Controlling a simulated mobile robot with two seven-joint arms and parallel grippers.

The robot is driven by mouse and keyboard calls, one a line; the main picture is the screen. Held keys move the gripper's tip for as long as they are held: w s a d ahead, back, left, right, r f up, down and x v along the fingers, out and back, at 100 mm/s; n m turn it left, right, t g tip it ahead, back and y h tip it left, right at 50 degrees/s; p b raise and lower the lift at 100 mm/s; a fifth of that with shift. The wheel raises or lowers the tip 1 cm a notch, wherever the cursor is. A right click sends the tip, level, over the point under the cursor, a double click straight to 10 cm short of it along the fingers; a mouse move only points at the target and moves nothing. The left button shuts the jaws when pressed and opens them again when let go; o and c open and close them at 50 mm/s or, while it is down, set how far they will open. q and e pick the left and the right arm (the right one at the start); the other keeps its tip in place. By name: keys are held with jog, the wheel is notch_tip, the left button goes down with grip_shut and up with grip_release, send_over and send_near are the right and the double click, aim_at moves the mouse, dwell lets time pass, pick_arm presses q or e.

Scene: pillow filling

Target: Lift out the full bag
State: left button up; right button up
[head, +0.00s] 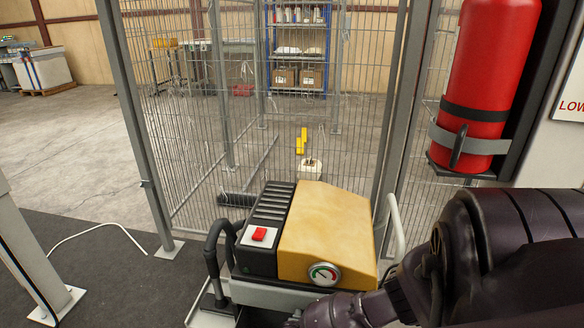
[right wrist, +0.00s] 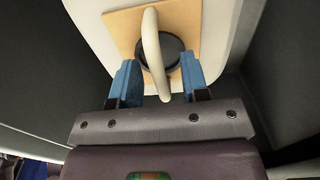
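No bag that I can make out shows in either view. My left gripper is not in view.
A wire mesh fence (head: 200,120) stands behind the machine. A red fire extinguisher (head: 490,70) hangs at the upper right, above my right arm. A grey post (head: 30,250) is at the left.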

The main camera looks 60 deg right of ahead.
grip_shut()
dwell(1.3)
